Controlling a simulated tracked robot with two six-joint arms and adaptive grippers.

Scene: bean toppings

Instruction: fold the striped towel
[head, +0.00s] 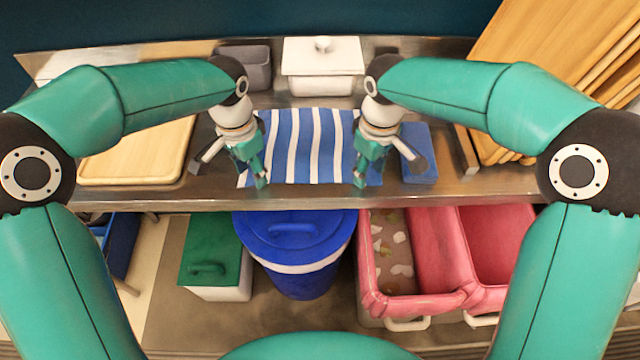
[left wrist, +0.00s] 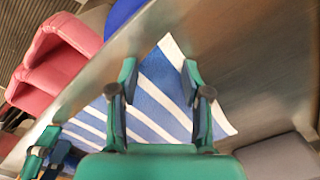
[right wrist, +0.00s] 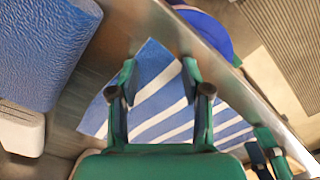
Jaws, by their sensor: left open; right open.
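The striped towel (head: 312,150) is blue with white stripes and lies spread flat on the metal counter in the head view. My left gripper (head: 258,184) is open over the towel's left front corner. In the left wrist view that corner shows between the fingers of the left gripper (left wrist: 158,78). My right gripper (head: 362,184) is open over the right front corner. In the right wrist view the towel (right wrist: 165,95) lies below and between the fingers of the right gripper (right wrist: 158,80). Whether the fingers touch the cloth I cannot tell.
A wooden tray (head: 84,180) lies left of the towel, a blue block (head: 428,178) right of it. Behind stand a white lidded dish (head: 320,88) and a grey container (head: 258,76). Below the counter's front edge (head: 300,200) are a blue bin (head: 305,286), a green-lidded box (head: 205,243) and pink bins (head: 440,300).

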